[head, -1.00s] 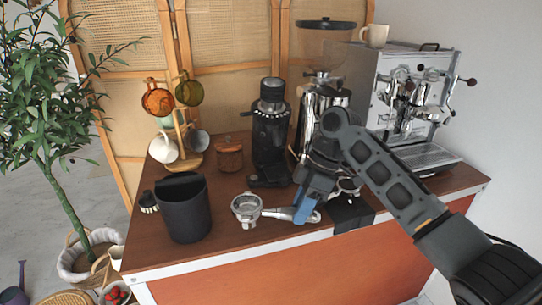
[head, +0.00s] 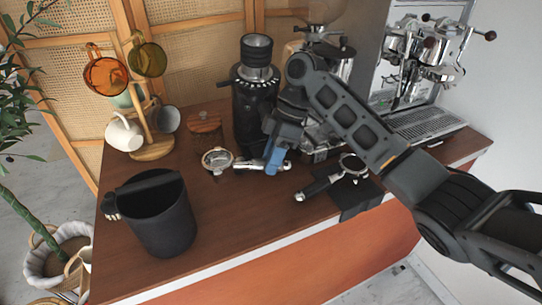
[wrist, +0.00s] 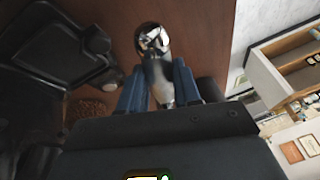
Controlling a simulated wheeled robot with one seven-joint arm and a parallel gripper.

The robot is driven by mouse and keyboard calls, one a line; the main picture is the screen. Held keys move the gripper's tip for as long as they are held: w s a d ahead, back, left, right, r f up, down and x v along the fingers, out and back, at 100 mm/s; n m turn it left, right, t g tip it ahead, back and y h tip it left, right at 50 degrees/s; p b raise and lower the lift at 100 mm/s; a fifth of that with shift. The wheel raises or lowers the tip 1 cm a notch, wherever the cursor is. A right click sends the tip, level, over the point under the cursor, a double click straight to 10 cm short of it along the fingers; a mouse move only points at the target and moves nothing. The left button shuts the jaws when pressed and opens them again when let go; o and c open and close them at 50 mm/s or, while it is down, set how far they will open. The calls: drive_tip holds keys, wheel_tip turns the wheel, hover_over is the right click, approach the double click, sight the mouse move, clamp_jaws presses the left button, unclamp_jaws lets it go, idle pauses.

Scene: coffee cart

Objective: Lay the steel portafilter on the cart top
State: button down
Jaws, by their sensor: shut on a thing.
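The steel portafilter (head: 217,161) has a round metal head and a steel handle. In the head view its head points left, in front of the wooden-lidded jar and the black grinder. My gripper (head: 273,163), with blue fingers, is shut on the handle's right end. The wrist view shows the shiny handle (wrist: 152,42) between the two blue fingers (wrist: 159,88). The portafilter lies over the brown cart top (head: 235,230); I cannot tell whether it touches it. My gripper hides the handle's end.
A second portafilter (head: 318,187) with a black handle lies at the black mat (head: 358,200) to the right. A black knock bin (head: 160,222) stands front left. The jar (head: 205,128), grinder (head: 256,105) and mug tree (head: 152,150) stand behind. The front middle is bare.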

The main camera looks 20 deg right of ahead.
drive_tip(key=shift+f+b, duration=1.85)
drive_tip(key=shift+f, duration=0.6)
drive_tip(key=c, duration=0.7)
unclamp_jaws()
drive_tip(key=shift+s+f, duration=0.1)
drive_tip(key=shift+o, duration=0.7)
